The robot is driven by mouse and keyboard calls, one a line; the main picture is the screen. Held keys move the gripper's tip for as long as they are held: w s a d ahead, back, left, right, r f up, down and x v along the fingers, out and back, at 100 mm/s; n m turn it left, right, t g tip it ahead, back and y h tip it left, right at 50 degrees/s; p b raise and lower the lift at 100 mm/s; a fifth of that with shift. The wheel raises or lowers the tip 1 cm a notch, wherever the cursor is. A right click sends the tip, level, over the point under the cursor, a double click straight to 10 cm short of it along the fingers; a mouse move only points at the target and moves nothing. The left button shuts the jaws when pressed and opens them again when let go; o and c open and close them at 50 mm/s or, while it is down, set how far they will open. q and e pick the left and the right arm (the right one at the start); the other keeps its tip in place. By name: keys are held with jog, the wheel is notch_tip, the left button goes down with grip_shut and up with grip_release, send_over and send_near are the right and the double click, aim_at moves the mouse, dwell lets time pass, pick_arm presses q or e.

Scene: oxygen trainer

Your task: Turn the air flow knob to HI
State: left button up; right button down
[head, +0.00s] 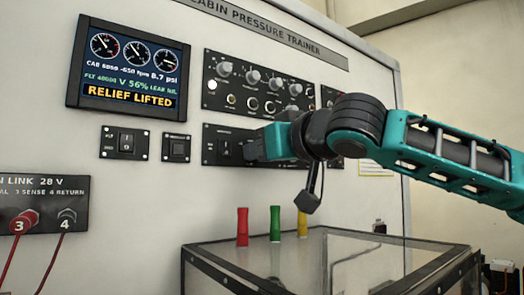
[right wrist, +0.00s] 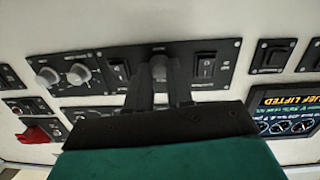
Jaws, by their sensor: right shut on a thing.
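My right gripper (head: 255,146) reaches in from the right to the lower dark panel (head: 209,156) on the trainer's front. In the right wrist view its two dark fingers (right wrist: 158,88) are shut on a grey knob (right wrist: 158,68). The knob sits between two rocker switches, one (right wrist: 207,70) on its right and one (right wrist: 117,74) on its left. In the head view my gripper hides the knob. The label and pointer of the knob cannot be read, so I cannot tell its setting. My left gripper is in neither view.
A display (head: 128,67) reads RELIEF LIFTED. An upper panel (head: 214,100) with several knobs is above my right gripper. A clear-topped box (head: 350,255) stands below, with red (head: 242,227), green (head: 275,224) and yellow (head: 303,230) pieces at its back. More knobs (right wrist: 78,74) sit beside the held one.

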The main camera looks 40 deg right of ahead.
jog(key=c, duration=1)
grip_release()
jog(key=s+a+b, duration=0.2)
jog(key=s, duration=1)
jog(key=shift+s+r, duration=0.3)
jog(key=shift+s, duration=0.1)
